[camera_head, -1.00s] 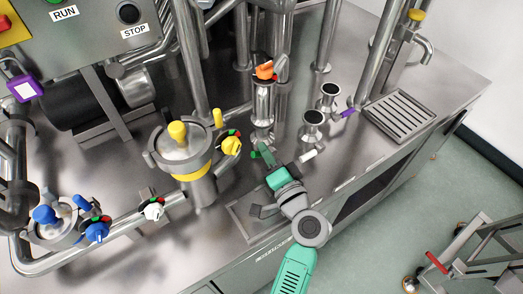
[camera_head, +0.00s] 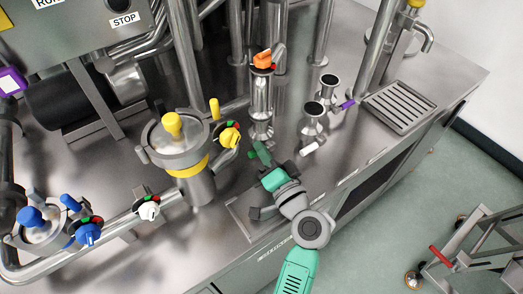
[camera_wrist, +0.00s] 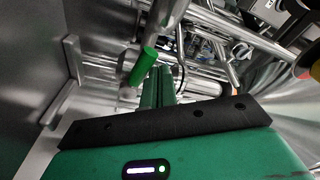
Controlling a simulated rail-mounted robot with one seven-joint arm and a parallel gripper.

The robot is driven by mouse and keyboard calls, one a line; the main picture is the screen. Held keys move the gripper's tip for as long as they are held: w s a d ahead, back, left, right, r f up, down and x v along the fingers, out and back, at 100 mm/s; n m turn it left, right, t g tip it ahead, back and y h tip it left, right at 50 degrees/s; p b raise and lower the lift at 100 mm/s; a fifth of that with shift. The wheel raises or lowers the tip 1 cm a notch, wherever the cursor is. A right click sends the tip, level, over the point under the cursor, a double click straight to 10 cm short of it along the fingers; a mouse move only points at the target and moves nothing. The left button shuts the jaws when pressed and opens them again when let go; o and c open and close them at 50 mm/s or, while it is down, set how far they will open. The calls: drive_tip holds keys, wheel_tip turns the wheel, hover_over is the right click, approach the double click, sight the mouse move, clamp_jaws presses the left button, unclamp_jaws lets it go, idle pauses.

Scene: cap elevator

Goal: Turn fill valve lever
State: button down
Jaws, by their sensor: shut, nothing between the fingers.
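My gripper (camera_head: 259,148) is shut and empty. It is low over the front of the steel worktop, in front of the upright pipe with the orange handle (camera_head: 263,60). In the wrist view its closed green fingers (camera_wrist: 158,78) point away from me. A bright green lever handle (camera_wrist: 143,66) lies just left of the fingertips there, apparently close but not held. I cannot tell from the frames whether they touch. Which lever is the fill valve is not labelled. Other handles are yellow (camera_head: 230,137), white (camera_head: 149,210) and blue (camera_head: 88,234).
A steel vessel with a yellow band (camera_head: 183,172) stands left of my gripper. Short flanged pipe stubs (camera_head: 314,117) stand to the right, then a slotted drip tray (camera_head: 400,106). A control panel (camera_head: 90,30) is at back left. The floor at right is open around a cart (camera_head: 475,255).

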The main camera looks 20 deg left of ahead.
drive_tip(key=shift+r, duration=0.1)
drive_tip(key=s+d+r+p, duration=0.2)
drive_tip(key=s+p, duration=0.2)
drive_tip(key=s, duration=0.4)
drive_tip(key=s+d+r+p, duration=0.1)
drive_tip(key=s+r+p, duration=0.2)
drive_tip(key=s, duration=0.5)
drive_tip(key=w+d+r+n+g+h+p, duration=0.1)
drive_tip(key=w+d+r+n+g+p, duration=0.25)
drive_tip(key=w+n+p, duration=0.4)
drive_tip(key=w+d+r+n+g+h+p, duration=0.2)
drive_tip(key=w+r+n+g+p, duration=0.15)
drive_tip(key=p, duration=0.65)
drive_tip(key=shift+n+g, duration=0.4)
drive_tip(key=w+a+f+b, duration=0.1)
drive_tip(key=a+f, duration=0.1)
drive_tip(key=f, duration=0.1)
drive_tip(key=w+a+f+b, duration=0.1)
drive_tip(key=w+a+f, duration=0.1)
drive_tip(key=a+f, duration=0.1)
drive_tip(key=w+a+f, duration=0.1)
drive_tip(key=a+f, duration=0.1)
drive_tip(key=f, duration=0.1)
drive_tip(key=shift+w+a+f+b, duration=0.25)
drive_tip(key=shift+w+f+b, duration=0.15)
drive_tip(key=shift+a+f, duration=0.2)
drive_tip(key=shift+f, duration=0.35)
